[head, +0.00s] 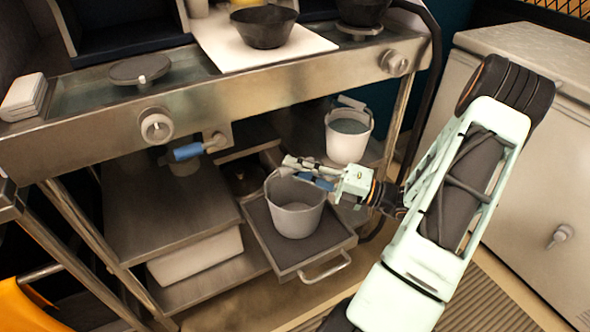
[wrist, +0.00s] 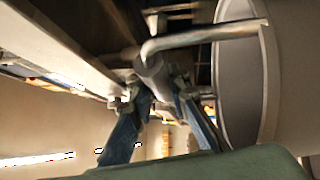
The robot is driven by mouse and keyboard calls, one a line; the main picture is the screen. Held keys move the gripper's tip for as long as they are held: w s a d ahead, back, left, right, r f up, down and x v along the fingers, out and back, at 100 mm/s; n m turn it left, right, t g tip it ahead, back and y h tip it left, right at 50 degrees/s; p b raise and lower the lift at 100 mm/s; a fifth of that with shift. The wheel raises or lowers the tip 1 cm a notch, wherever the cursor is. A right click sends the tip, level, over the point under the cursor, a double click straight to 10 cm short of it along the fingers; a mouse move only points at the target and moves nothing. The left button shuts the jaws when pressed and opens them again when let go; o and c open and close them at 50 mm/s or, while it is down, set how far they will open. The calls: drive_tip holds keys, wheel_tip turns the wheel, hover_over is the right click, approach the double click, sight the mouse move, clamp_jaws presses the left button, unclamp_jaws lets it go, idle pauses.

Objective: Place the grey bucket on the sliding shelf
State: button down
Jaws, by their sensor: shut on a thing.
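The grey bucket (head: 296,218) is upright above the dark surface of the pulled-out sliding shelf (head: 325,249). Its base appears to be on or just over the shelf; I cannot tell whether it bears its full weight. My gripper (head: 306,172) is at the bucket's top rim, shut on its handle. The shelf's front handle (head: 326,270) faces the open floor.
A white bucket (head: 347,146) stands behind and right of the grey one. A fixed lower shelf (head: 165,215) lies left, with a white container (head: 195,266) under it. The steel counter (head: 230,105) overhangs above. A white chest (head: 530,140) is at right.

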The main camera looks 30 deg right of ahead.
drive_tip(key=c, duration=1.8)
unclamp_jaws()
drive_tip(key=shift+c, duration=0.2)
drive_tip(key=shift+s+d+r, duration=0.1)
drive_tip(key=shift+s+d, duration=0.15)
drive_tip(key=shift+d, duration=0.05)
drive_tip(key=p+v, duration=0.2)
drive_tip(key=v, duration=0.9)
drive_tip(key=shift+s, duration=0.1)
